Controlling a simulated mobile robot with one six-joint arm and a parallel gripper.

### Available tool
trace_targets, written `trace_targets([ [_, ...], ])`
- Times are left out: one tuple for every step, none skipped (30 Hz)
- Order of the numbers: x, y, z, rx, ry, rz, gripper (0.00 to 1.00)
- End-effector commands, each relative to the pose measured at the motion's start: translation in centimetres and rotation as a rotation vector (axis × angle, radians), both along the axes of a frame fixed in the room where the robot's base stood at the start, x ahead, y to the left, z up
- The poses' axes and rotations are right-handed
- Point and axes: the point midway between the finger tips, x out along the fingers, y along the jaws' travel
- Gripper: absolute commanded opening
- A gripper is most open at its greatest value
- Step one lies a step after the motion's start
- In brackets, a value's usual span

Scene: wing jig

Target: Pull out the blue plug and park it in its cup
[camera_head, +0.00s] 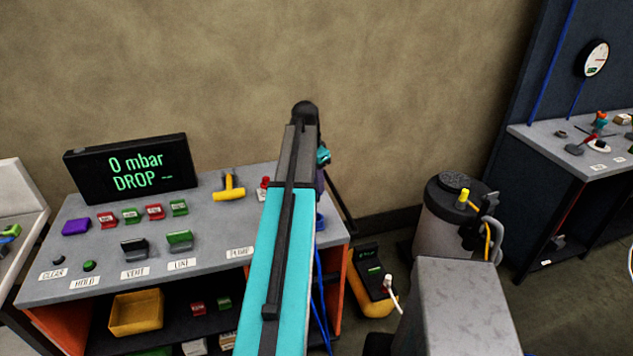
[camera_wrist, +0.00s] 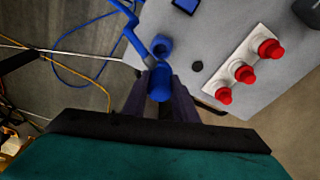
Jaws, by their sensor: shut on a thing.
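In the wrist view my gripper (camera_wrist: 160,91) is shut on the blue plug (camera_wrist: 160,82), which shows between its dark fingers. A blue ring-shaped cup (camera_wrist: 162,45) with a dark opening stands on the grey bench top just beyond the plug. The plug is beside the cup, not in its opening. A blue hose (camera_wrist: 132,31) runs down to near the plug; its joint there is partly hidden. In the head view my arm covers the gripper and plug. A bit of blue (camera_head: 321,221) shows at the bench's right edge.
Red knobs on a white strip (camera_wrist: 243,73) stand right of the cup. Blue and yellow hoses hang left of the bench in the wrist view. The grey bench (camera_head: 215,213) carries a display (camera_head: 131,168), switches and a yellow handle (camera_head: 229,190). A tank (camera_head: 441,219) stands at right.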

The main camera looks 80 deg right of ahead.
Motion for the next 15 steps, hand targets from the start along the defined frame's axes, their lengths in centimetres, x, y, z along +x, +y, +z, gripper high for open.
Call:
trace_targets([
  [-0.1, 0.0, -0.2, 0.000, 0.000, -0.001, 0.04],
  [-0.1, 0.0, -0.3, 0.000, 0.000, -0.002, 0.04],
  [-0.2, 0.0, -0.5, 0.000, 0.000, -0.002, 0.04],
  [-0.2, 0.0, -0.6, 0.000, 0.000, -0.002, 0.04],
  [-0.2, 0.0, -0.8, 0.000, 0.000, -0.003, 0.04],
  [-0.2, 0.0, -1.1, 0.000, 0.000, -0.003, 0.04],
  [-0.2, 0.0, -1.3, 0.001, 0.000, -0.003, 0.04],
  [-0.2, 0.0, -1.5, 0.001, 0.000, -0.003, 0.04],
  [-0.2, 0.0, -1.8, 0.002, 0.000, -0.003, 0.04],
  [-0.2, 0.0, -2.0, 0.002, 0.000, -0.003, 0.04],
  [-0.2, 0.0, -2.2, 0.001, 0.000, -0.003, 0.04],
  [-0.2, 0.0, -2.5, 0.000, 0.000, -0.003, 0.04],
  [-0.2, 0.0, -2.8, 0.000, 0.000, -0.003, 0.04],
  [-0.3, 0.0, -3.0, 0.000, 0.000, -0.003, 0.04],
  [-0.3, 0.0, -3.4, 0.000, 0.000, -0.003, 0.04],
])
